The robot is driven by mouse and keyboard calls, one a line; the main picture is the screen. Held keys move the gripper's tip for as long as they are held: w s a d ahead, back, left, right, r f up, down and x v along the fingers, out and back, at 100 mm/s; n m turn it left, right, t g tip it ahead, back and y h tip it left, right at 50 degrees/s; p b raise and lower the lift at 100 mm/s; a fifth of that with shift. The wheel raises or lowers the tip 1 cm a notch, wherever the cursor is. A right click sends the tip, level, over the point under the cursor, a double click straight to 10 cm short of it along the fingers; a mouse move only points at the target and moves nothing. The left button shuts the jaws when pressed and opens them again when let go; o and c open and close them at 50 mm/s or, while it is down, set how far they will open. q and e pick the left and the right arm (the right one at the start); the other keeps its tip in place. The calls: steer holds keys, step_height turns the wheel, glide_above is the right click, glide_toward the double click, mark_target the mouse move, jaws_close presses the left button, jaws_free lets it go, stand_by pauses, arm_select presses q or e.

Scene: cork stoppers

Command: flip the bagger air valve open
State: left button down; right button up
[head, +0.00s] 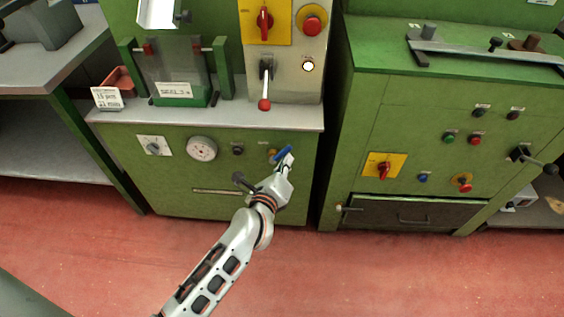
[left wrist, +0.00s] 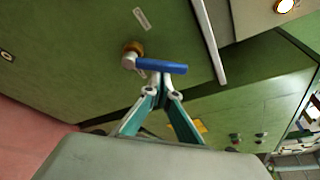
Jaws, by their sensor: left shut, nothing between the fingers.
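The bagger air valve is on the front panel of the green machine below the grey ledge. Its blue lever (head: 282,153) slants up to the right from a brass fitting (head: 272,154). In the left wrist view the blue lever (left wrist: 162,67) points right from the brass fitting (left wrist: 134,48). My left gripper (head: 288,159) is shut and empty, right at the lever. In the left wrist view its closed fingertips (left wrist: 159,78) overlap the lever's lower edge near its middle. I cannot tell whether they touch it. My right gripper is not in view.
The same panel carries a round white gauge (head: 202,149), a black knob (head: 238,150) and a dial plate (head: 153,146). The grey ledge (head: 212,118) juts out above. A second green machine (head: 440,130) stands to the right. The red floor (head: 370,270) in front is clear.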

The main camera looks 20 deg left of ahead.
arm_select(q)
steer(key=shift+s+a+r+n+h, duration=0.15)
steer(key=shift+a+r+n+h, duration=0.15)
steer(key=shift+a+r+n, duration=0.35)
steer(key=shift+d+r, duration=0.1)
steer(key=shift+r, duration=0.05)
steer(key=shift+s, duration=0.15)
steer(key=v, duration=1.1)
steer(key=shift+s, duration=0.35)
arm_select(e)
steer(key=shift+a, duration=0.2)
